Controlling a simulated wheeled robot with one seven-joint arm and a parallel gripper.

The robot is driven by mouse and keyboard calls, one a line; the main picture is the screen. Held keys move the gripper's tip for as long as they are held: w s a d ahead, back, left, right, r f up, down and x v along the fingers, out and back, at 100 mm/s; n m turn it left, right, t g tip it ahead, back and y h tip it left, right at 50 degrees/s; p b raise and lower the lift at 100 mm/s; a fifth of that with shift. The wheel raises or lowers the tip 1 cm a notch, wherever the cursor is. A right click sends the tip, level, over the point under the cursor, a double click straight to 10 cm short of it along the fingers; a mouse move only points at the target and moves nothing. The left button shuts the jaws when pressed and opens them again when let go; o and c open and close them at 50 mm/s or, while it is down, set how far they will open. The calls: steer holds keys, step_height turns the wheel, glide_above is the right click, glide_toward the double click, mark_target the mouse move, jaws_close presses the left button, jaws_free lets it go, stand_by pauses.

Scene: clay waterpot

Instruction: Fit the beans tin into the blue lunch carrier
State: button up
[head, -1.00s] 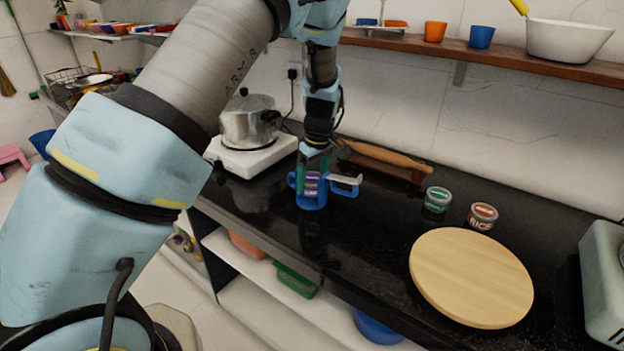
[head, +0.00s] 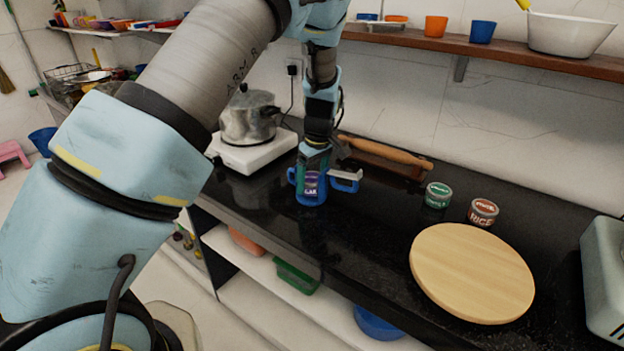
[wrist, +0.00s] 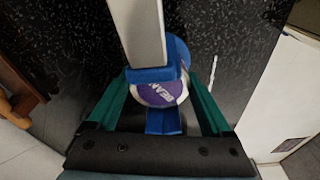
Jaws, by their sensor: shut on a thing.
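The beans tin (head: 311,188) has a purple label and sits upright inside the blue lunch carrier (head: 309,201) on the black counter. In the wrist view, the tin (wrist: 160,93) shows its round, partly lettered end between the green fingers. My gripper (head: 312,172) points down over the carrier and is shut on the tin. In the wrist view, my gripper's fingers (wrist: 158,80) flank the tin, and the blue carrier (wrist: 162,121) shows beside it, with its pale handle bar (wrist: 141,30) reaching away. Whether the tin touches the carrier's floor is hidden.
A green-labelled tin (head: 437,196) and a red-labelled rice tin (head: 483,212) stand to the right. A round wooden board (head: 472,274) lies near the front edge. A pot (head: 247,120) on a white stove is at left, and a rolling pin (head: 385,151) is behind.

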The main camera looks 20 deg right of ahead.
steer(key=shift+f, duration=0.3)
steer(key=shift+f, duration=0.25)
steer(key=o, duration=1.4)
steer(key=shift+r, duration=0.1)
step_height(320, 180, up, 15)
steer(key=p, duration=1)
stand_by(0.4)
stand_by(0.3)
